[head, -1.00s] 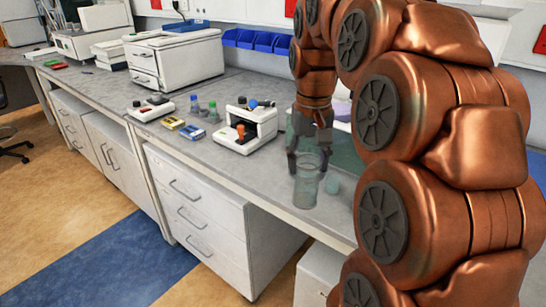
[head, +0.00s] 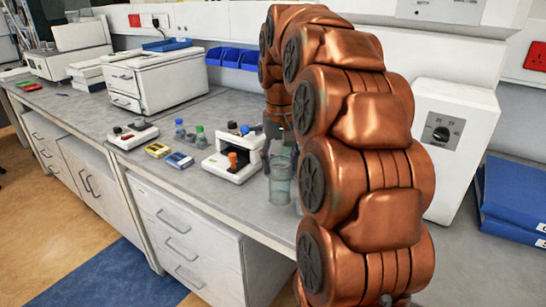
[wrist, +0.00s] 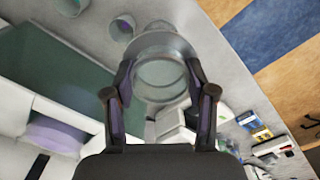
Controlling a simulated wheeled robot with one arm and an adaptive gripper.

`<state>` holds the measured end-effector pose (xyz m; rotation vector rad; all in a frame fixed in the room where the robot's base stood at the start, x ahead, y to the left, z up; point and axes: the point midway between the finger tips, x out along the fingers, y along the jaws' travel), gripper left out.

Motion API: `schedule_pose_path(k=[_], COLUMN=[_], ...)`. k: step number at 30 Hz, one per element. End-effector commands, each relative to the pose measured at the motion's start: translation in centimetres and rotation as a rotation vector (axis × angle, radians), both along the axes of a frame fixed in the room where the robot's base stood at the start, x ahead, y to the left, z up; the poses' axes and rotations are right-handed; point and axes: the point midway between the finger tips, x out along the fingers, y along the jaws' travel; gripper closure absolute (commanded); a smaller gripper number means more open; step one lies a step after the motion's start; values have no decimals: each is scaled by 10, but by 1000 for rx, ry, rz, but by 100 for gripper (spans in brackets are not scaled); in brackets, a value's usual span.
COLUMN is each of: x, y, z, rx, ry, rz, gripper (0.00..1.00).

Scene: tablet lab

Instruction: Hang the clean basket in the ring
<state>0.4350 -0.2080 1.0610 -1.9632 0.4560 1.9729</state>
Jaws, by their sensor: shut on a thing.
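My gripper (wrist: 160,82) is shut on a clear, open-topped glass-like cylinder (wrist: 163,102), with one finger on each side of its round rim. In the head view the cylinder (head: 281,182) hangs upright below my gripper (head: 272,160), partly behind my arm. I cannot tell whether it is clear of the bench. It is the only thing that could be the basket here, but no mesh shows on it. I cannot make out a ring with certainty.
A white device with an orange part (head: 232,160) stands just left of the cylinder. Two small cups, one of them here (wrist: 121,28), stand near it in the wrist view. Blue binders (head: 515,200) lie at right.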

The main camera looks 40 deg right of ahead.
Motion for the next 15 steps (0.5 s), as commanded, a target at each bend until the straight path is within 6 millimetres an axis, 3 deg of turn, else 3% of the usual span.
schedule_pose_path(k=[15], x=[63], y=[-30], z=[-5], rx=[-1], ry=[-2], rz=[4], gripper=[100])
